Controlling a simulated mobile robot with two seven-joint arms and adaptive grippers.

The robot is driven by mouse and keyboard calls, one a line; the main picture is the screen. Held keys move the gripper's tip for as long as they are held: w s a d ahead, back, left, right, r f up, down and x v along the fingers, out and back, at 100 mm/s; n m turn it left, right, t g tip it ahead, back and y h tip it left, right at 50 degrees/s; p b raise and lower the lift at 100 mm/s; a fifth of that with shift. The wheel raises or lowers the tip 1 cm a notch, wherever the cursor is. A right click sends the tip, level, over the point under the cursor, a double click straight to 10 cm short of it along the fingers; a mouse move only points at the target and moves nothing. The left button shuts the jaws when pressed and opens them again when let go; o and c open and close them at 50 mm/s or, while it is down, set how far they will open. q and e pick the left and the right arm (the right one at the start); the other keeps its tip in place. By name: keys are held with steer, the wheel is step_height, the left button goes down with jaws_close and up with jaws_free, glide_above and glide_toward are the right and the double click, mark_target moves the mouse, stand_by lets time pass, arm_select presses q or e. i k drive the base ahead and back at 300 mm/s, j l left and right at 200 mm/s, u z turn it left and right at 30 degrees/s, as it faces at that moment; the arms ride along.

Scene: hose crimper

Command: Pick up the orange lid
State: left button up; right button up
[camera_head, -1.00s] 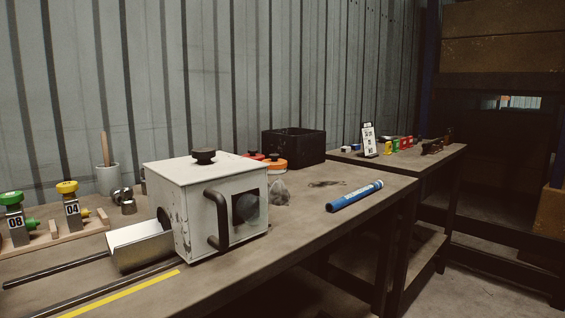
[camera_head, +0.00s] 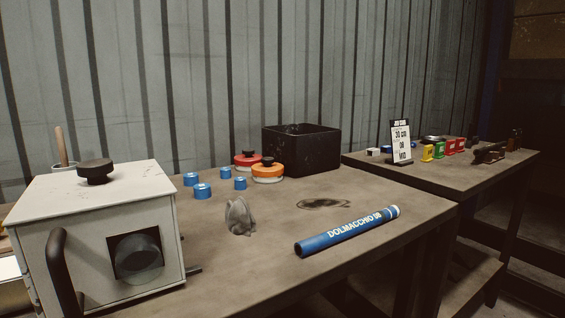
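The orange lid (camera_head: 268,173) lies on the workbench (camera_head: 270,265), in front of the black bin's left side. It is round with a black knob on top. A similar red lid (camera_head: 247,160) sits just behind it to the left, partly hidden by the orange one. Neither of my grippers shows in the head view.
A white crimper box (camera_head: 95,230) with a handle stands at the left. Several blue caps (camera_head: 202,191), a grey lump (camera_head: 239,216) and a blue tube (camera_head: 347,230) lie on the bench. A black bin (camera_head: 300,150) stands behind. A second table (camera_head: 440,180) holds a sign and small coloured parts.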

mark_target(267, 168)
steer(key=i+l, duration=0.2)
steer(key=l, duration=0.15)
steer(key=i+l+u, duration=0.1)
steer(key=i+l, duration=0.35)
steer(key=l, duration=0.25)
